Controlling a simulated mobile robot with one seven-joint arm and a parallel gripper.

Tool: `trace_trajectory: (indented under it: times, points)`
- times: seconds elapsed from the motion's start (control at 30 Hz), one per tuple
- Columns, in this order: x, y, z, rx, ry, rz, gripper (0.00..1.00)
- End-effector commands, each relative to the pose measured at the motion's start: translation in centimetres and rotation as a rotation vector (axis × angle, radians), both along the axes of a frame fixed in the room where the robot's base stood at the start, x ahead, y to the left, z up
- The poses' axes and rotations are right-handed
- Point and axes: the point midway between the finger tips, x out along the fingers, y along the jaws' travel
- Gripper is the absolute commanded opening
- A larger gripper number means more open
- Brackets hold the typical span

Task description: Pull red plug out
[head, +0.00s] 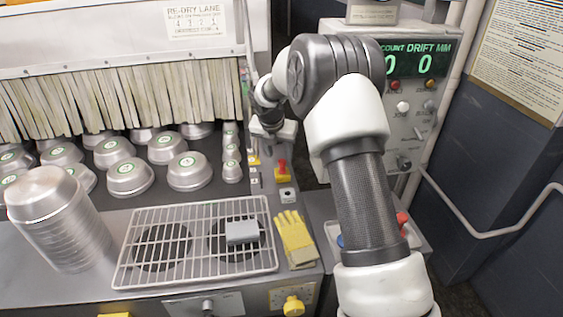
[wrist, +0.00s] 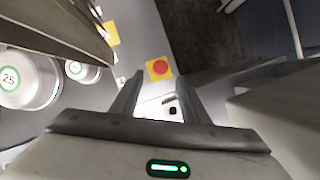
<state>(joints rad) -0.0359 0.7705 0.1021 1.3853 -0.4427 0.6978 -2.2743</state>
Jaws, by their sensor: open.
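The red plug (head: 282,167) stands upright on a yellow square plate on the narrow grey ledge right of the metal pans. In the wrist view the red plug (wrist: 160,68) shows from above as a red disc on its yellow plate. My gripper (wrist: 158,90) is open and empty, and its two fingers point toward the plate. The plug is beyond the fingertips in that picture, apart from them. In the head view my gripper (head: 272,130) is above and behind the plug, partly hidden by my wrist.
Metal pans (head: 130,177) fill the deck at left. A wire rack (head: 197,272) and yellow gloves (head: 295,238) lie in front. A control box with a display (head: 410,65) stands at right.

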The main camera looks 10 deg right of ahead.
Motion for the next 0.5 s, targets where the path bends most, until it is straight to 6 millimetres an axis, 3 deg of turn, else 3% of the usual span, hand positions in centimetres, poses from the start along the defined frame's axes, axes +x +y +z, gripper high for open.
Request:
trace_trajectory:
  times: [0.2,0.5]
  points:
    - [1.3,-0.7,-3.8,0.000,0.002,0.000,0.41]
    - [2.3,-1.1,-6.2,0.001,-0.001,-0.001,0.41]
